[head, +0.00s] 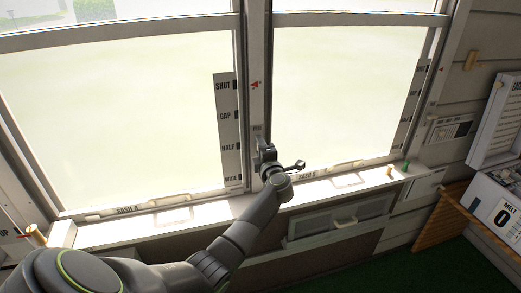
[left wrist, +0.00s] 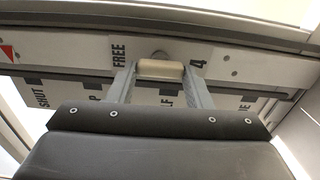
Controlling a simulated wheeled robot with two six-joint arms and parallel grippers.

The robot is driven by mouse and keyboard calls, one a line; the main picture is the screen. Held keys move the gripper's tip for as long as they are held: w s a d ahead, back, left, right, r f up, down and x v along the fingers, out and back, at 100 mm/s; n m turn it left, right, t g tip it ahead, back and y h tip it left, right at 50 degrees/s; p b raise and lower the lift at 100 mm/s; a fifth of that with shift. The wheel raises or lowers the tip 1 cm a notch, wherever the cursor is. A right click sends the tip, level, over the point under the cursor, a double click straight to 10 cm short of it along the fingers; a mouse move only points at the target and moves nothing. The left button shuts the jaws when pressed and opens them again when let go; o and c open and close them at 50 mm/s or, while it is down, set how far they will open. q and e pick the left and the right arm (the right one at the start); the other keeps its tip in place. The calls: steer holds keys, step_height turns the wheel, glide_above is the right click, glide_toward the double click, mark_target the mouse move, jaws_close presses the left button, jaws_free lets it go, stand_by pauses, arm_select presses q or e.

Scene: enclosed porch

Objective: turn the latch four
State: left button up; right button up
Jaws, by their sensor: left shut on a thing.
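Latch four is a cream bar (left wrist: 161,70) on a white plate (left wrist: 90,45) marked FREE and 4 in the left wrist view. The bar lies roughly along the plate's length, over a round pivot that is partly covered. My left gripper (head: 265,153) is at the post between the two windows in the head view. In the left wrist view its two grey fingers are shut on the latch bar, one at each end. In the head view the gripper hides most of the latch. My right gripper is not in view.
A scale board (head: 227,130) reading SHUT, GAP, HALF and WIDE stands left of the post. Below are the sill (head: 110,234), sash handles and small pegs. A wooden shelf (head: 455,222) with boxes is at the right.

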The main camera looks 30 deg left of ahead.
arm_select(q)
steer(key=o, duration=1)
steer(key=b+v, duration=0.3)
steer(key=v, duration=1.4)
steer(key=shift+s+d+b, duration=0.15)
steer(key=shift+s+b, duration=0.1)
steer(key=shift+b, duration=0.05)
